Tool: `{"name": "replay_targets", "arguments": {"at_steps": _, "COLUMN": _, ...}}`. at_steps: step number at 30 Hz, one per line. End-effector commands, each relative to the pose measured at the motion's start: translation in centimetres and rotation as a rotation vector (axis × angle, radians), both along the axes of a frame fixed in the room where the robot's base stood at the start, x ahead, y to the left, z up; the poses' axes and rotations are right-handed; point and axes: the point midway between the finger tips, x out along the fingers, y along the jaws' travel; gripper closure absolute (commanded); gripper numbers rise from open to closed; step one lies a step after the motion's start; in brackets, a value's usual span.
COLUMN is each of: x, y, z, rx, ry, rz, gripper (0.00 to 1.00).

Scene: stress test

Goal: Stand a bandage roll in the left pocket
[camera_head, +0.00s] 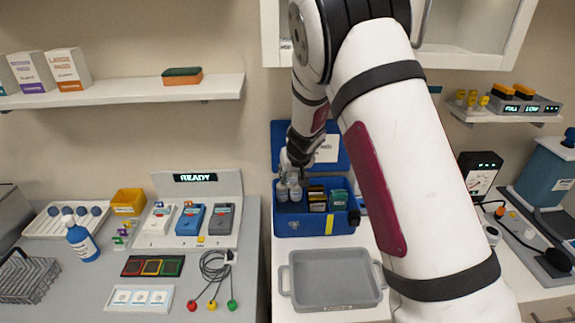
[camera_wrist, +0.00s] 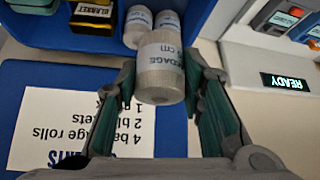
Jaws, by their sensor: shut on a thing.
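My gripper (camera_wrist: 160,84) is shut on a whitish bandage roll (camera_wrist: 160,70) with a printed band, one finger on each side of it. In the wrist view two more bandage rolls (camera_wrist: 138,27) stand just beyond the held one. In the head view my gripper (camera_head: 296,164) is over the left pocket of the blue box (camera_head: 300,228), where pale rolls (camera_head: 282,192) show. How far the held roll is inside the pocket cannot be told. The pocket's floor is hidden.
The box also holds dark-and-yellow blanket packs (camera_head: 317,198) and green packs (camera_head: 338,199). Its raised lid carries a white list label (camera_wrist: 75,120). A grey tray (camera_head: 335,279) lies in front. A READY panel (camera_head: 195,178) stands to the left.

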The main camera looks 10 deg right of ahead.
Motion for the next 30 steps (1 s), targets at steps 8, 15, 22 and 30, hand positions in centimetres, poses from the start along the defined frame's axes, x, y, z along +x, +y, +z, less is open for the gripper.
{"name": "replay_targets", "arguments": {"at_steps": 8, "x": -0.1, "y": -0.1, "z": -1.0, "rx": 0.002, "ry": 0.001, "rz": -0.003, "gripper": 0.86}}
{"name": "replay_targets", "arguments": {"at_steps": 15, "x": -0.2, "y": -0.1, "z": -2.6, "rx": -0.001, "ry": 0.003, "rz": -0.002, "gripper": 0.86}}
{"name": "replay_targets", "arguments": {"at_steps": 22, "x": -0.3, "y": -0.1, "z": -3.9, "rx": -0.001, "ry": 0.002, "rz": -0.001, "gripper": 0.86}}
{"name": "replay_targets", "arguments": {"at_steps": 30, "x": -0.3, "y": -0.1, "z": -5.9, "rx": -0.001, "ry": 0.003, "rz": -0.001, "gripper": 0.86}}
